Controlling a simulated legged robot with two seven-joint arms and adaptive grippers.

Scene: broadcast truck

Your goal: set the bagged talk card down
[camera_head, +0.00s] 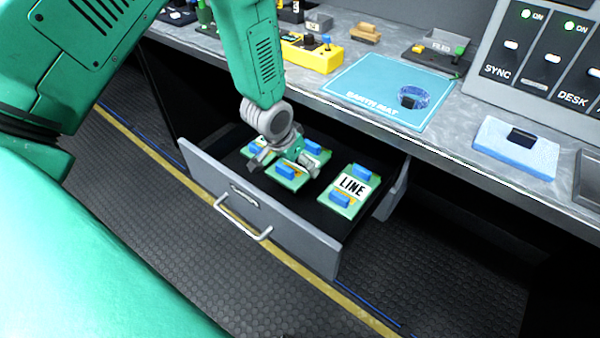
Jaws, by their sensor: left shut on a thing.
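My left gripper (279,158) reaches down into the open drawer (290,237), its fingers low among the green cards. It is shut on a green card with blue blocks (289,174), whose label is covered by the fingers. I cannot tell whether this card is in a bag, or whether it touches the drawer floor. A card marked LINE (352,187) lies to its right in the drawer. Another green card (316,151) shows behind the gripper, and a further one is partly hidden to its left. My right gripper is not in view.
The worktop above the drawer carries a blue earth mat (375,88) with a coiled cord (411,97), a yellow box (312,55) and a light blue pad (516,147) with a dark chip. Dark drawer floor shows around the LINE card. The drawer's front has a handle (243,221).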

